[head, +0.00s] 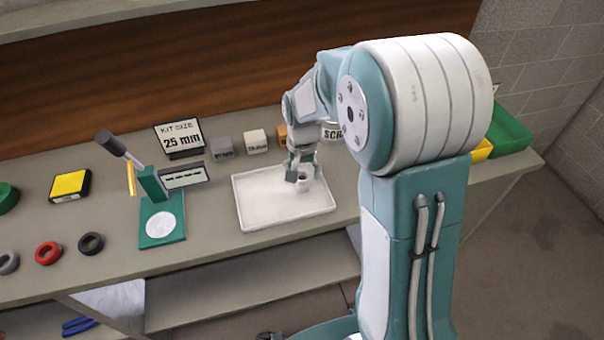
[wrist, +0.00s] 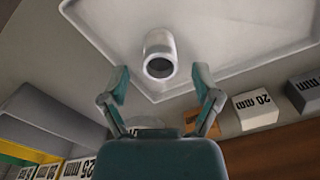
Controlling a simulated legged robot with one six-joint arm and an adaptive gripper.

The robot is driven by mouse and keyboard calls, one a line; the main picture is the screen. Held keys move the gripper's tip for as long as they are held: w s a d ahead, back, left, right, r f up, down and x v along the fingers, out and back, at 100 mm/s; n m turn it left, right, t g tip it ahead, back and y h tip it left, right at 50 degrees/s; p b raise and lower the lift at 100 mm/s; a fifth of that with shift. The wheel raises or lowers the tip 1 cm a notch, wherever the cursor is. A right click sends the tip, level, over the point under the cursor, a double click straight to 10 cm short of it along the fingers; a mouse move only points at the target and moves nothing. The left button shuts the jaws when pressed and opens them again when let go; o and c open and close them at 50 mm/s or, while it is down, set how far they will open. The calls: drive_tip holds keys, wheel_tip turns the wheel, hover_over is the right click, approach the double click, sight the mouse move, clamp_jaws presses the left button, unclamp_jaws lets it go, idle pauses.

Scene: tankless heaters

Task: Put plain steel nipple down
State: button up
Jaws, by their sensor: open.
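The plain steel nipple (wrist: 160,52), a short pale hollow cylinder, is in the white tray in the wrist view, with its dark open end showing. In the head view the nipple (head: 305,173) is a small pale ring at the tray's right side, beside my gripper. My gripper (wrist: 160,88) is open, its two fingers apart on either side of the nipple's near end, with nothing visibly clamped. In the head view my gripper (head: 300,177) is low over the tray. The white tray (head: 262,217) lies flat on the bench. Whether the fingers touch the nipple I cannot tell.
Size-marked blocks (head: 257,141) stand behind the tray. A "KIT SIZE 25 mm" sign (head: 180,137) and a green lever press (head: 161,215) are to the left. Green (head: 509,130) and yellow bins are at the right. The tray's left half is clear.

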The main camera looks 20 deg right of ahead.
sight(302, 176)
wheel_tip(302, 176, up, 11)
drive_tip(key=s+r+n+t, duration=0.2)
drive_tip(key=s+r, duration=0.1)
drive_tip(key=s, duration=0.7)
drive_tip(key=s+r+n+t, duration=0.3)
drive_tip(key=s, duration=0.8)
drive_tip(key=shift+t, duration=0.3)
drive_tip(key=shift+a+r, duration=0.1)
drive_tip(key=shift+r, duration=0.05)
drive_tip(key=c, duration=0.3)
drive_tip(key=shift+a+n, duration=0.15)
drive_tip(key=shift+n, duration=0.15)
drive_tip(key=shift+c, duration=0.2)
